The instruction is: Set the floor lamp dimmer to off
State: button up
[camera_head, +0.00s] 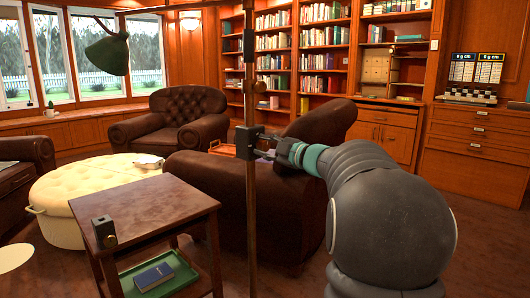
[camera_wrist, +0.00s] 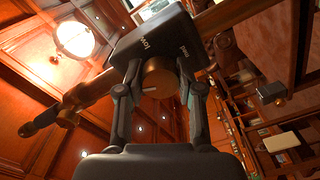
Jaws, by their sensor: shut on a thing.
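The floor lamp's brown pole (camera_head: 251,215) stands upright in the middle of the head view, with a green shade (camera_head: 107,54) hanging at the upper left. The dimmer, a dark box (camera_head: 246,142), is fixed on the pole. In the wrist view the dimmer box (camera_wrist: 150,38) carries small light lettering, too blurred to read surely. Its round copper-brown knob (camera_wrist: 159,76) has a pale mark line near the lower left. My gripper (camera_head: 276,150) reaches the dimmer from the right. In the wrist view my gripper (camera_wrist: 160,88) has its fingers shut on the knob's two sides.
A wooden side table (camera_head: 155,205) with a small dark device (camera_head: 104,232) and a green tray (camera_head: 150,276) stands at the front left. A brown armchair (camera_head: 215,185) is close behind the pole. A cream ottoman (camera_head: 85,190) sits further left. Bookshelves line the back.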

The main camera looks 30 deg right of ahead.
jog(key=shift+n+b, duration=0.85)
jog(key=shift+n, duration=1.15)
jog(key=o, duration=1.2)
jog(key=shift+s, duration=0.1)
jog(key=v, duration=1.1)
jog(key=shift+s+d, duration=0.15)
jog(key=shift+s, duration=0.25)
